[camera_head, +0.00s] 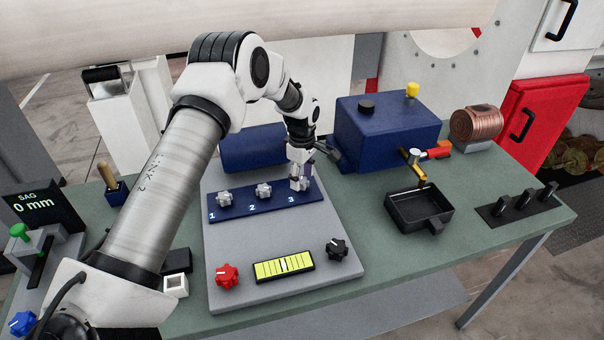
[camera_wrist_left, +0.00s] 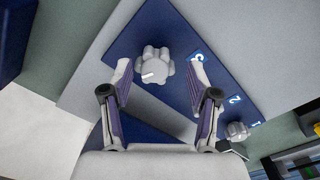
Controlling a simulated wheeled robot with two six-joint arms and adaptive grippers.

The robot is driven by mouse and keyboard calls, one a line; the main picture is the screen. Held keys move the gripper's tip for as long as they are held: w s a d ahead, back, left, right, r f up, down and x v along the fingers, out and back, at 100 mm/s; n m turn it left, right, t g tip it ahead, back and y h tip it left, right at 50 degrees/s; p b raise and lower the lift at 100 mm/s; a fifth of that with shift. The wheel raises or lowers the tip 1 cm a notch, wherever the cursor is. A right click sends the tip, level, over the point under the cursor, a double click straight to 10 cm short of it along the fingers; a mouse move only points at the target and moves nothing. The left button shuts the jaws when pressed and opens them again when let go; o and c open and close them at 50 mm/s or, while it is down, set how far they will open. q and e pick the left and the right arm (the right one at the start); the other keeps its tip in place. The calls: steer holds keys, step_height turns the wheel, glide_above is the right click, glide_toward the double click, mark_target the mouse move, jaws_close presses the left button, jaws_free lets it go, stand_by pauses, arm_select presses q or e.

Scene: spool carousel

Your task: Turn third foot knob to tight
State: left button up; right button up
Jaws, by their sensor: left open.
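The third foot knob (camera_head: 298,185) is a grey lobed knob beside the number 3 on a blue strip (camera_head: 240,207). My left gripper (camera_head: 301,174) is over it, pointing down, and partly hides it. In the left wrist view the third knob (camera_wrist_left: 153,67) shows in line with the gap between the open fingers (camera_wrist_left: 160,64), with a white mark on its top. I cannot tell how deep the fingertips reach around it. Knob 1 (camera_head: 224,198) and knob 2 (camera_head: 263,190) are similar grey knobs to the left. My right gripper is not in view.
A red knob (camera_head: 227,276), a yellow-green level (camera_head: 284,267) and a black knob (camera_head: 337,248) sit on the grey plate's front. A blue box (camera_head: 385,138) stands behind right, with a black tray (camera_head: 418,210) in front of it. A display (camera_head: 35,205) reads "SAG 0 mm".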

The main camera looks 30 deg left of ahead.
arm_select(q)
steer(key=shift+w+a+f, duration=0.2)
steer(key=shift+w+f, duration=0.05)
steer(key=shift+f, duration=0.35)
steer(key=shift+w+a+f, duration=0.2)
steer(key=shift+w+f, duration=0.05)
steer(key=shift+f, duration=0.35)
steer(key=shift+s+d+r, duration=0.1)
steer(key=shift+r, duration=0.05)
steer(key=shift+s+d+r, duration=0.15)
steer(key=c, duration=1.1)
jaws_close()
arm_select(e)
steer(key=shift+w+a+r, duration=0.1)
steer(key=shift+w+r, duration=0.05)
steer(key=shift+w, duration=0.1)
